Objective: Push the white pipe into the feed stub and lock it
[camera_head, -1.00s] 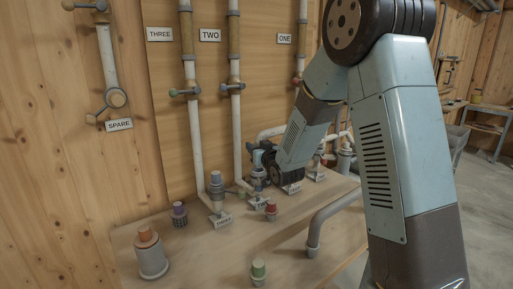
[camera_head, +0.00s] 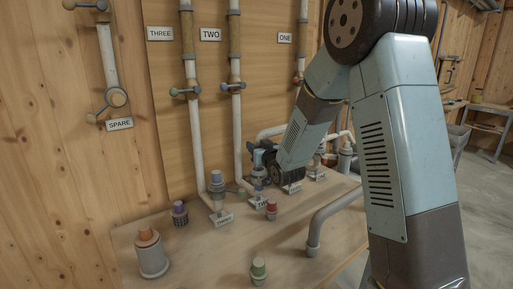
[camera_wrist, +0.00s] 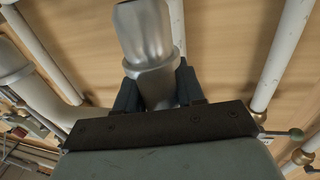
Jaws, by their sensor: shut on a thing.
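My gripper (camera_wrist: 157,90) is shut on a pale, shiny pipe piece (camera_wrist: 147,38) with a wide collar, its two dark fingers on either side. In the head view my gripper (camera_head: 264,164) is low over the bench, close to the stub labelled TWO (camera_head: 258,183). A pale part shows between the dark gripper parts there, apparently just above that stub. I cannot tell whether the two are joined. White pipes run down the wall panel, one to the THREE stub (camera_head: 217,196) and one (camera_head: 237,130) towards TWO.
A red-capped fitting (camera_head: 271,210), a green-capped one (camera_head: 258,272), a purple-capped one (camera_head: 180,213) and an orange-capped one (camera_head: 151,254) stand on the bench. A bent grey pipe (camera_head: 325,218) rises at the right.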

